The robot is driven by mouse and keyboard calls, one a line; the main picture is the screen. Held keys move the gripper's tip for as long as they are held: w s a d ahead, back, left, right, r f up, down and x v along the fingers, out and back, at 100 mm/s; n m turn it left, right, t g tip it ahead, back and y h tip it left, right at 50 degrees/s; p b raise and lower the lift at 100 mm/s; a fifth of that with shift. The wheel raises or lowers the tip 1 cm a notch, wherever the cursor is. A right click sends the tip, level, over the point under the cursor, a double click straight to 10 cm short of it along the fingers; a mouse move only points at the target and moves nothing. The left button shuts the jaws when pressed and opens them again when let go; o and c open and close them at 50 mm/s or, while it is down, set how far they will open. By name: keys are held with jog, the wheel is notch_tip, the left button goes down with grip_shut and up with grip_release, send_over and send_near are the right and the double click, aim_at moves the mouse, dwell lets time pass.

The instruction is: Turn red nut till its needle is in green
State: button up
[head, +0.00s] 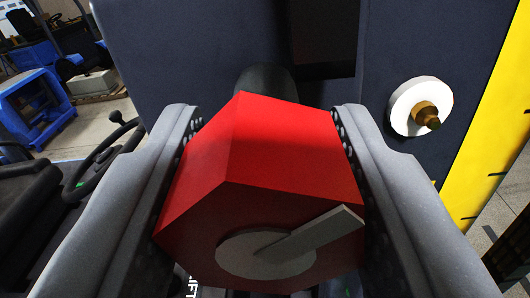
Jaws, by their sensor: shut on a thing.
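The red nut (260,160) is a large faceted block in the middle of the head view. My gripper (268,130) has one grey finger on each side of it and is shut on it. A round grey disc (240,255) sits on the nut's near face, with a flat grey bar (315,235) pointing up and right. I cannot tell whether this bar is the needle. No dial with a green zone can be made out. A dark round shaft (266,82) shows behind the nut.
A dark blue panel (190,50) stands behind the nut. A white disc with a brass knob (427,114) is on it at right, beside a yellow strip (490,120). A black steering wheel (105,155) and a blue machine (35,105) are at left.

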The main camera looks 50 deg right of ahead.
jog(key=shift+m, duration=0.5)
jog(key=o, duration=1)
jog(key=shift+w, duration=0.15)
jog(key=shift+a, duration=0.15)
jog(key=b+v, duration=0.2)
jog(key=v, duration=1.1)
jog(key=shift+s+a+f+b, duration=0.1)
jog(key=shift+s+a+b, duration=0.15)
jog(key=shift+s+b, duration=0.05)
